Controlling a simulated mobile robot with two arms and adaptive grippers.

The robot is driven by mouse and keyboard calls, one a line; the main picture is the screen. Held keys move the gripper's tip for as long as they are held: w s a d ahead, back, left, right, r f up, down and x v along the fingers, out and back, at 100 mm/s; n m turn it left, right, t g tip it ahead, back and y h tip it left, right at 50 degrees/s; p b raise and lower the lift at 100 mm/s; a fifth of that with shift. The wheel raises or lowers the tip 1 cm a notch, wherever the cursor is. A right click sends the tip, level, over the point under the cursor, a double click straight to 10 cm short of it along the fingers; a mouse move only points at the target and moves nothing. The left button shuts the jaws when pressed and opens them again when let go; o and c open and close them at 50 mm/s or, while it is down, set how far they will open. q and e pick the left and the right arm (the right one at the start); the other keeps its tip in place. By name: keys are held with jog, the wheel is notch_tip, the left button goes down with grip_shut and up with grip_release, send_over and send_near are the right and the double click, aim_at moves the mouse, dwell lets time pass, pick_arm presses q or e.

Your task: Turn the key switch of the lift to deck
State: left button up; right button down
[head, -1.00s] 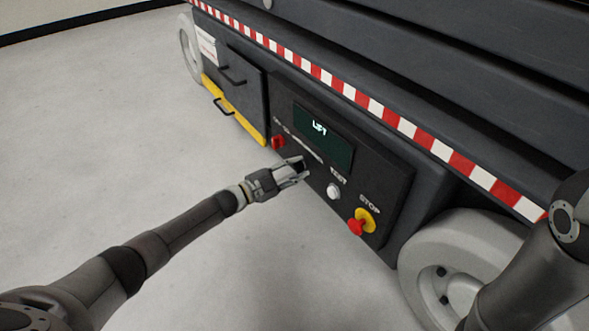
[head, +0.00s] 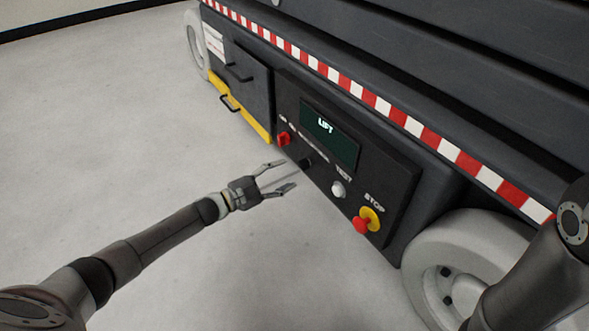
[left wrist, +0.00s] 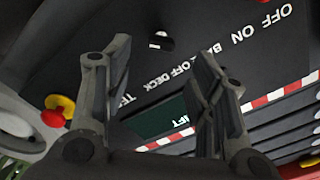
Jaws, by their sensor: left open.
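The dark key switch (head: 305,162) sits on the lift's control panel (head: 383,196), between the red knob and the white test button. In the left wrist view the key switch (left wrist: 160,41) shows between the fingertips, a small dark piece with a light edge beside the words BASE, OFF, DECK. Which word it points to I cannot tell. My left gripper (head: 287,175) is open and empty, a little in front of the switch and apart from it; its spread fingers also show in the left wrist view (left wrist: 158,60). My right gripper is out of view.
The display (head: 330,133) reads LIFT. A red knob (head: 283,139), a white test button (head: 338,189) and a red stop button (head: 362,224) stick out of the panel. A wheel (head: 465,255) stands at the right. The floor (head: 130,130) at left is clear.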

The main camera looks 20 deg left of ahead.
pick_arm(q)
jog(key=v, duration=0.5)
jog(key=shift+s, duration=0.15)
